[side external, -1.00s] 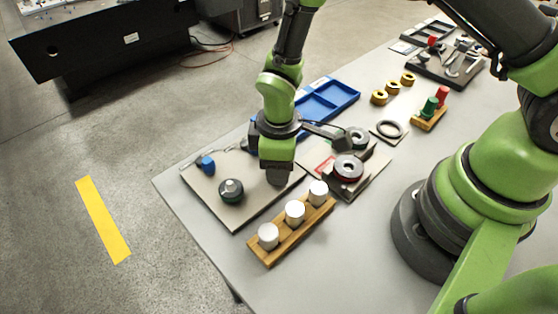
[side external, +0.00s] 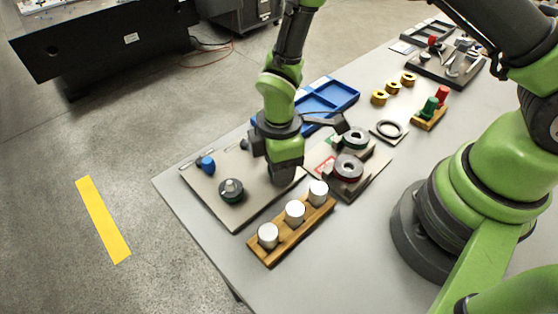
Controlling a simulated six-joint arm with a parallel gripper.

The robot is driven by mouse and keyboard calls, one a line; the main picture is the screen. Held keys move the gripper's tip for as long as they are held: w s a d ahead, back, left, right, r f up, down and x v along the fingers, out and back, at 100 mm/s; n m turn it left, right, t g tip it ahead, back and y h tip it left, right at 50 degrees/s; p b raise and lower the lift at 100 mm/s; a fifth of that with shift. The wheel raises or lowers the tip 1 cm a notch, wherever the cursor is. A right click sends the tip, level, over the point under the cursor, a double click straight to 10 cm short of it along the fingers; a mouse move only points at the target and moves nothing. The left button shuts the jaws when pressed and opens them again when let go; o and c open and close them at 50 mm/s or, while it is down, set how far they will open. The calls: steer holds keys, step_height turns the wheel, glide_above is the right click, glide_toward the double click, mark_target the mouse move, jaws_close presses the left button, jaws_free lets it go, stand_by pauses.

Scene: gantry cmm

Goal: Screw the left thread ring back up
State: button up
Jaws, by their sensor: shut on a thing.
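My gripper (side external: 284,181) points down at the right part of a beige plate (side external: 237,222). Its jaws are shut low at the plate, on what looks like a thread ring; the jaws and gripper body hide it almost wholly. A dark round ring (side external: 231,191) with a pale metal stud in its middle sits on the same plate, left of my gripper and apart from it. I cannot tell how high the held ring sits on its thread.
A wooden rack (side external: 283,248) with three white cylinders stands close in front of my gripper. Two round gauges, one red-marked (side external: 348,168) and one green-marked (side external: 355,139), stand to the right. A blue clamp-like block (side external: 207,163) is at the plate's left; a blue tray (side external: 327,98) lies behind.

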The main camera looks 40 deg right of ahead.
steer(key=o, duration=0.9)
steer(key=shift+o, duration=0.2)
step_height(320, 180, up, 10)
steer(key=shift+f, duration=0.1)
steer(key=s+d+r+m+t+y, duration=0.1)
steer(key=s+d+r+m+t, duration=0.2)
steer(key=s+r+m, duration=0.3)
steer(key=s+d+r+m+t+y, duration=0.1)
steer(key=s+d+r+m+t, duration=0.3)
steer(key=s+r+m, duration=0.3)
step_height(320, 180, up, 7)
steer(key=d+m, duration=0.1)
steer(key=m, duration=0.3)
steer(key=shift+s+d+f, duration=0.2)
steer(key=shift+s+d, duration=0.05)
steer(key=shift+d, duration=0.1)
